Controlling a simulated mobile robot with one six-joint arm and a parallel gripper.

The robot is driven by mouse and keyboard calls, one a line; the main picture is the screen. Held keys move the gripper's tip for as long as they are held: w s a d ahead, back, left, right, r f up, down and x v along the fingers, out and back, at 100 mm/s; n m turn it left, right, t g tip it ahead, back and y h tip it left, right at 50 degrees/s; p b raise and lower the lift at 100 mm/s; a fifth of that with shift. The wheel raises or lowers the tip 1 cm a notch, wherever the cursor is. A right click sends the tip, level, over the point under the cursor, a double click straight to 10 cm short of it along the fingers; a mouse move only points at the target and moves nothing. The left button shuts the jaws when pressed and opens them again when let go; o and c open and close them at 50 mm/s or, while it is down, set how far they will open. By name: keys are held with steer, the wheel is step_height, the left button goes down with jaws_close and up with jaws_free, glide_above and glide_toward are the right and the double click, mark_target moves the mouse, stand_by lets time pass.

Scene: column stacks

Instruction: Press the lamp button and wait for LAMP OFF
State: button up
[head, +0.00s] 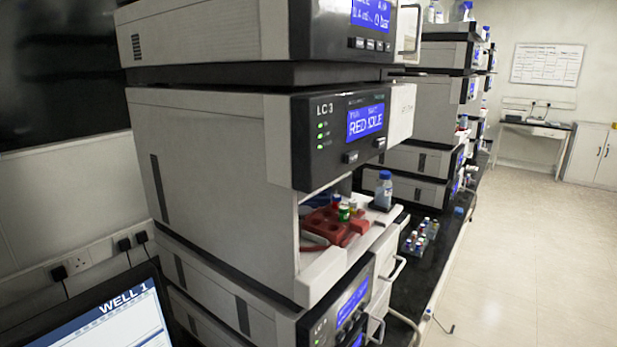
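A grey and black instrument marked LC3 (215,165) stands in the middle of a stack. Its blue screen (365,121) has a large line that looks like "RED IDLE"; the small line above is too blurred to read. Green lights (320,131) glow beside its label. The upper unit has a blue screen (371,14) and a row of buttons (371,44). The lower unit also has a lit blue screen (352,300). I cannot tell which button is the lamp button. My gripper is not in view.
A red rack (328,226) with capped vials sits in the LC3 unit's open bay. A blue-capped bottle (384,191) stands beside it. Door handles (395,269) stick out below. A laptop (95,315) is at lower left. The floor (520,260) at right is clear.

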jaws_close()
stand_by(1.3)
